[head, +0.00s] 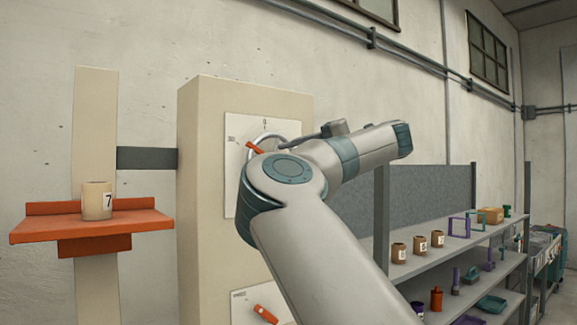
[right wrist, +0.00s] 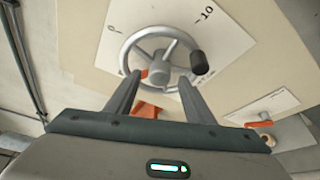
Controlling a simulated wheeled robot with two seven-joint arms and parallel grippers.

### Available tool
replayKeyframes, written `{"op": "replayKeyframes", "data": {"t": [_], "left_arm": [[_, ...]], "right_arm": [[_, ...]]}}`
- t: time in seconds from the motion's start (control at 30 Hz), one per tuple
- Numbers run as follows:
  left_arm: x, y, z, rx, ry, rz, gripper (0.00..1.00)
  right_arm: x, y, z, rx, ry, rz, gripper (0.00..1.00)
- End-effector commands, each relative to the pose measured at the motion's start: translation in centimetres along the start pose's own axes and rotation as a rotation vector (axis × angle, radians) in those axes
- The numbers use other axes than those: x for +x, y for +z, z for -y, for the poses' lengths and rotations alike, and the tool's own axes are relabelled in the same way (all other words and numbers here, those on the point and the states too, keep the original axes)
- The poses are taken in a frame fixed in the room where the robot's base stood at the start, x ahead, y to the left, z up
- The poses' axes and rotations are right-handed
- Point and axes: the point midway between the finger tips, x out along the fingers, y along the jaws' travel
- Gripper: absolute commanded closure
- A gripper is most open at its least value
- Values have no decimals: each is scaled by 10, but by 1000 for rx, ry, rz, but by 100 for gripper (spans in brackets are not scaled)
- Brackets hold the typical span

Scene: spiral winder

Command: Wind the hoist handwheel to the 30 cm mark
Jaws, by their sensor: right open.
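The silver handwheel (right wrist: 150,38) with a dark crank knob (right wrist: 199,62) is mounted on a white dial plate (right wrist: 215,25) on the cabinet. The plate shows marks 0 and 10 in the right wrist view. In the head view, my right arm hides most of the handwheel (head: 268,136); an orange pointer (head: 255,147) sits beside its rim near a mark reading about 30. My right gripper (right wrist: 159,79) is open in front of the wheel's lower part, fingers either side of the hub, with the knob outside the right finger. Contact cannot be told. My left gripper is out of view.
An orange shelf (head: 140,222) on a beige post (head: 95,160) carries a tan cup (head: 96,200) marked 7. The beige cabinet (head: 200,190) has a lower plate with another orange pointer (head: 265,314). Shelving (head: 440,250) with several small items stands at the right.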

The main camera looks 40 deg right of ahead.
Motion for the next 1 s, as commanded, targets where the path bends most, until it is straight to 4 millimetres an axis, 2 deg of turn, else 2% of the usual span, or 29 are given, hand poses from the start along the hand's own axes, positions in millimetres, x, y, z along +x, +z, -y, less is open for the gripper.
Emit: {"op": "replayKeyframes", "data": {"t": [0.03, 0.6, 0.8, 1.0], "left_arm": [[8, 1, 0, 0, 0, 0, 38], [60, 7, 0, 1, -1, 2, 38], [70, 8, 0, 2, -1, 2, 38], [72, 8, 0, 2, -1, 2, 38]], "right_arm": [[-8, -1, 4, 0, 1, 4, 52], [-115, -1, 4, 3, 2, 1, 52], [-139, -1, 4, 3, 0, -1, 52], [-148, 0, 3, 3, -2, -2, 52]]}}
